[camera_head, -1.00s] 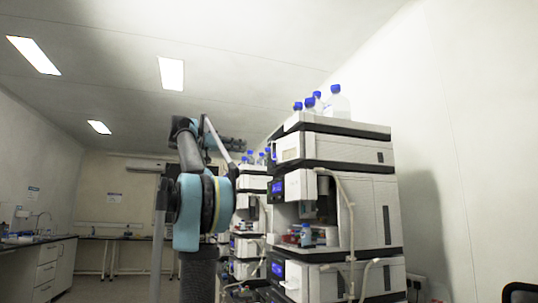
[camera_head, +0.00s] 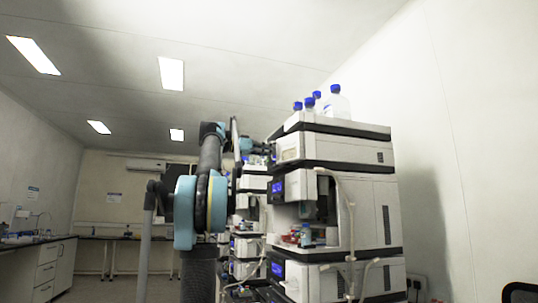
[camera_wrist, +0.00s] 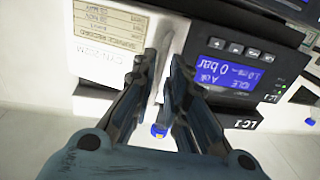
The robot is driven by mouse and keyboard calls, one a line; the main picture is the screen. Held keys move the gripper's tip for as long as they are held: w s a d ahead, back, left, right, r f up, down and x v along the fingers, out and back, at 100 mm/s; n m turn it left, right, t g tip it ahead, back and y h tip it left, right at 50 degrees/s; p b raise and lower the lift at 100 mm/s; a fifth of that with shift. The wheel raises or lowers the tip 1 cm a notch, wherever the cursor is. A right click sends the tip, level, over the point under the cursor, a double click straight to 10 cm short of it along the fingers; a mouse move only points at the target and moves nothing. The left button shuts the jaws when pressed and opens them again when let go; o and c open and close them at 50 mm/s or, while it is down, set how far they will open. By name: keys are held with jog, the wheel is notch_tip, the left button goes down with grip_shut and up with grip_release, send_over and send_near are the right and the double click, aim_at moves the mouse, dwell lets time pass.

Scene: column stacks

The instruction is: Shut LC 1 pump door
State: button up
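The LC 1 pump is the top module of the near stack; its pale front door (camera_head: 290,149) carries a label. In the wrist view, which looks upside down, the door (camera_wrist: 108,52) with a printed service label is left of the blue display (camera_wrist: 228,72). The "LC 1" tag (camera_wrist: 240,124) is below the display. My gripper (camera_wrist: 165,60) has its fingertips apart at the seam between door and display panel. A pale strip shows between the fingers; I cannot tell if they touch it. In the head view my gripper (camera_head: 262,148) is at the stack's front-left. How far the door stands open is unclear.
Bottles with blue caps (camera_head: 336,102) stand on top of the stack, and a blue cap (camera_wrist: 158,130) shows between my fingers. Below are an open module with small bottles (camera_head: 305,236) and hanging tubing (camera_head: 347,210). Another stack (camera_head: 248,215) stands behind. A counter (camera_head: 45,265) is far left.

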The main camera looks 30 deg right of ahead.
aim_at(279, 151)
jog(key=shift+s+d, duration=0.1)
jog(key=shift+d, duration=0.55)
grip_shut()
jog(key=shift+d, duration=0.15)
jog(key=shift+w+d+r+m+g+y, duration=0.1)
jog(key=shift+w+d+m+g+y, duration=0.1)
jog(key=shift+d+m+g, duration=0.55)
jog(key=shift+w+d+m+g+y, duration=0.2)
jog(key=shift+d+m+g, duration=0.15)
jog(key=shift+d+g, duration=0.75)
jog(key=shift+d+t, duration=0.2)
jog(key=shift+t, duration=0.05)
